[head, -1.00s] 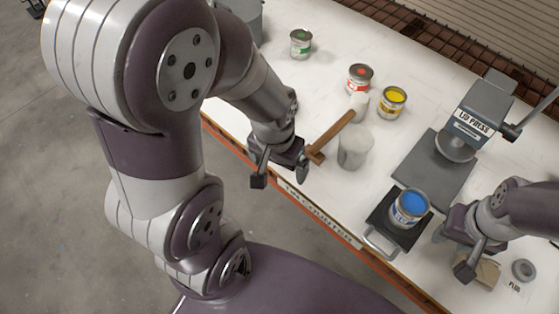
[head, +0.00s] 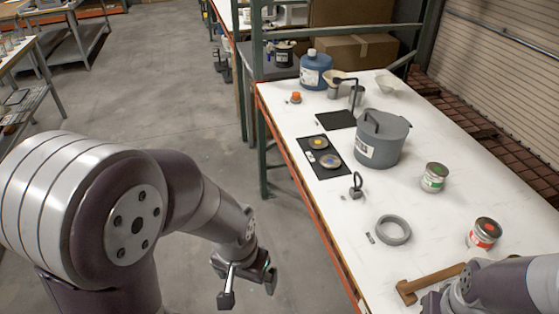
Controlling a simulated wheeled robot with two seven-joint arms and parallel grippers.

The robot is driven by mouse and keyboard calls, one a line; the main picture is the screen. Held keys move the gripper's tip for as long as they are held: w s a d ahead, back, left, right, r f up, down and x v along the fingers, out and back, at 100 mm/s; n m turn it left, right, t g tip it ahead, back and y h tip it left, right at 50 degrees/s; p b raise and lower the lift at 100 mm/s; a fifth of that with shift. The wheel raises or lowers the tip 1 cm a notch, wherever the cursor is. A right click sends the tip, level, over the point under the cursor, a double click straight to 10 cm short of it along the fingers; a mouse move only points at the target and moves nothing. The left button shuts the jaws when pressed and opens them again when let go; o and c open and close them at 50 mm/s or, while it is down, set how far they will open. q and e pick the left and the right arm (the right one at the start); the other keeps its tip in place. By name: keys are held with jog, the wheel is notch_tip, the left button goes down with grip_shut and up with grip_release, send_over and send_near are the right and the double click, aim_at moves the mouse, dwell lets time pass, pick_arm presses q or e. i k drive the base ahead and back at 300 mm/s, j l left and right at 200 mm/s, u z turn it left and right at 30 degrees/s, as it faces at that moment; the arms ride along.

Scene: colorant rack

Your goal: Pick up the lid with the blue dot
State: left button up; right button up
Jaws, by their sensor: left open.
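Two round lids lie on a small black mat (head: 309,157) near the left edge of the white table. The nearer lid (head: 331,161) appears to have a bluish spot in its middle. The farther lid (head: 319,142) looks yellowish; its dot is too small to read surely. My left gripper (head: 248,289) is open and empty. It hangs over the floor off the table's left edge, apart from the lids and nearer to me. My right arm enters at the lower right; only the upper part of its gripper shows there, and its fingertips are cut off.
A grey bucket (head: 381,145) stands just right of the lids. A small dark object with a loop (head: 356,187) and a grey ring (head: 393,230) lie nearer. A blue jug (head: 315,70) stands behind.

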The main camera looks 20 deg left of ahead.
aim_at(328, 162)
jog(key=u, duration=0.25)
jog(key=z, duration=2.1)
jog(key=u, duration=2.1)
jog(key=z, duration=0.9)
jog(key=i+j+z, duration=0.2)
jog(key=j+z, duration=0.3)
jog(key=i+j+z, duration=0.1)
jog(key=j+z, duration=0.9)
jog(key=j, duration=0.5)
jog(key=k+j+z, duration=0.1)
jog(key=j, duration=0.35)
jog(key=k+j, duration=0.1)
jog(key=j, duration=0.35)
jog(key=j+z, duration=0.1)
jog(key=j, duration=0.4)
jog(key=k+j, duration=0.15)
jog(key=j, duration=0.3)
jog(key=z, duration=0.05)
